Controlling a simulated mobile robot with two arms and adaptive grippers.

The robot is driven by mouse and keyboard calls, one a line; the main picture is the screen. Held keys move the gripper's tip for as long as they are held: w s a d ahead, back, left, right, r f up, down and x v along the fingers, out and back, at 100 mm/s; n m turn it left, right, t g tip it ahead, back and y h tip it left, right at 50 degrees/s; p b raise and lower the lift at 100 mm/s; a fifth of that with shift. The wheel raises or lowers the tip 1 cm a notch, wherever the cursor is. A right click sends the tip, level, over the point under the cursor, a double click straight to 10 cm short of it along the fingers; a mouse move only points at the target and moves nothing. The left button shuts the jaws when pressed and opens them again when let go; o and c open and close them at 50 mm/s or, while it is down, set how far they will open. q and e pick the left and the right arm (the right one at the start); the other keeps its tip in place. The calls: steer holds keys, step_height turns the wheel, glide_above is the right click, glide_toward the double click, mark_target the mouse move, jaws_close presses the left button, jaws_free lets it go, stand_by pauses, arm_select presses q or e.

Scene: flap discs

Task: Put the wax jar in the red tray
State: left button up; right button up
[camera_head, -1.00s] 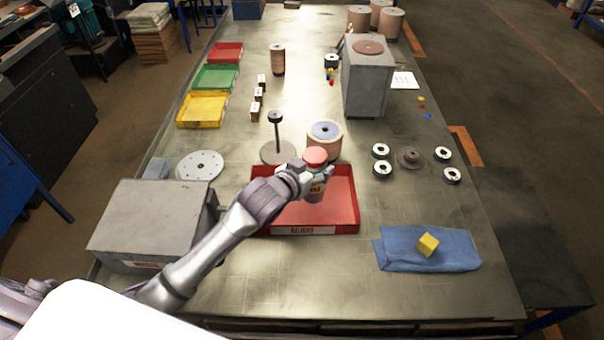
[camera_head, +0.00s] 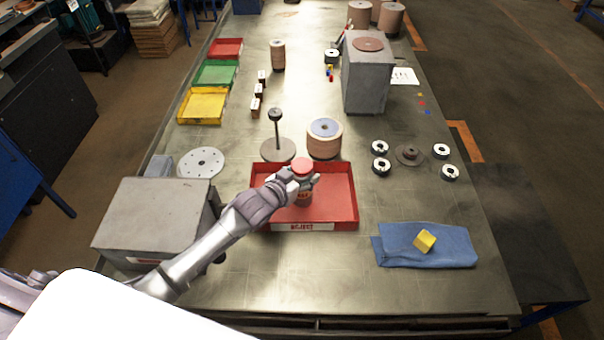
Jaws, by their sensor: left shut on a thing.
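The wax jar (camera_head: 304,198) is brown with a red lid and a label. It is upright over the middle of the large red tray (camera_head: 335,215), which has a white label on its front wall. I cannot tell whether the jar's base touches the tray floor. My left gripper (camera_head: 306,180) is shut on the jar just below its lid, and its fingers partly hide the jar. My right gripper is not in view.
A grey box (camera_head: 155,222) stands left of the tray. A stand with an upright post (camera_head: 277,140) and a disc stack (camera_head: 324,140) are just behind it. A blue cloth (camera_head: 450,246) with a yellow block (camera_head: 424,240) lies to the right. Table around the tray's front is clear.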

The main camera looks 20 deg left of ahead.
arm_select(q)
steer(key=o, duration=1.5)
steer(key=shift+o, duration=0.2)
steer(key=shift+s+r, duration=0.1)
steer(key=shift+s, duration=0.05)
steer(key=b+v, duration=0.1)
steer(key=v, duration=1)
steer(key=shift+s+a+r+b, duration=0.15)
steer(key=shift+s+r+b, duration=0.15)
